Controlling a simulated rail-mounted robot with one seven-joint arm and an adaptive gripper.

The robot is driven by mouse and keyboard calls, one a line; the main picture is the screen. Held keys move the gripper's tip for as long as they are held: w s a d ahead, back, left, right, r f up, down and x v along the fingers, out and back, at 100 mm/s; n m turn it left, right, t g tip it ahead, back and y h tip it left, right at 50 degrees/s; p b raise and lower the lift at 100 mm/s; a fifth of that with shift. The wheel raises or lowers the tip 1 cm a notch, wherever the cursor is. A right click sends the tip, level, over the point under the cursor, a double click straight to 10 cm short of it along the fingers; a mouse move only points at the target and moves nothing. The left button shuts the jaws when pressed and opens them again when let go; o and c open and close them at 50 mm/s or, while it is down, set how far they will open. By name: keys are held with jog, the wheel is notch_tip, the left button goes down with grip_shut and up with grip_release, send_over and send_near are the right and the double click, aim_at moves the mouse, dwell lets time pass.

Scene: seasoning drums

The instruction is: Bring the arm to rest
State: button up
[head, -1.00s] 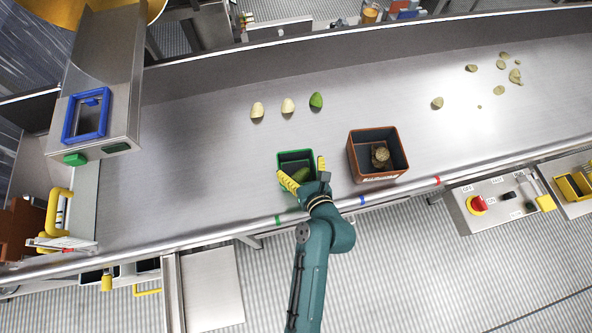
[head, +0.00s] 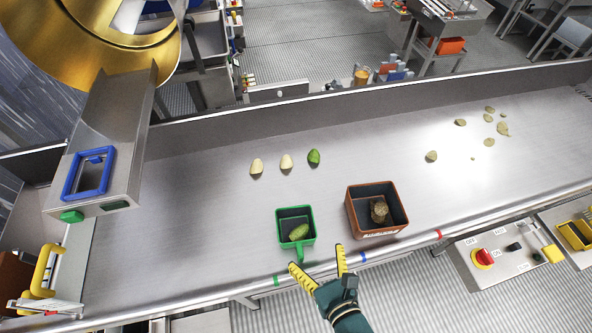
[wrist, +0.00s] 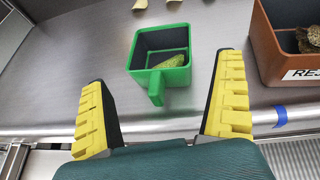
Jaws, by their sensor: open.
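My gripper (head: 318,262) is open and empty, with yellow ridged fingers spread apart. In the head view it is at the front edge of the metal table, just in front of the green bin. It also shows in the wrist view (wrist: 162,112), with the green bin (wrist: 172,76) ahead between the fingers and not touched. The green bin (head: 283,217) stands upright on the table and holds a green chip (head: 299,231). My teal arm comes in from the bottom of the head view.
A brown bin (head: 364,222) with a dark lumpy piece (head: 379,211) stands to the right. Two pale chips (head: 256,167) and a green chip (head: 314,157) lie behind. Several chips lie at the far right. A control box (head: 490,254) is at the front right; a steel chute (head: 115,125) is left.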

jog(key=w+a+r+n+t, duration=0.1)
jog(key=w+r+n+t, duration=0.2)
jog(key=r, duration=0.7)
jog(key=w+a+r+n+t, duration=0.1)
jog(key=w+a+r+n, duration=0.15)
jog(key=r+n, duration=0.55)
jog(key=w+a+r+n+t, duration=0.15)
jog(key=w+r, duration=0.25)
jog(key=r, duration=0.9)
jog(key=s+d+r+n+t+h, duration=0.2)
jog(key=s+d+r+n+h, duration=0.15)
jog(key=r+n, duration=0.45)
jog(key=s+d+r+n+t+h, duration=0.2)
jog(key=s+d+r+n, duration=0.25)
jog(key=n, duration=0.45)
notch_tip(320, 180, up, 23)
jog(key=n+p, duration=0.1)
jog(key=p, duration=2.1)
jog(key=shift+a+n+p, duration=0.3)
jog(key=shift+n+p, duration=0.05)
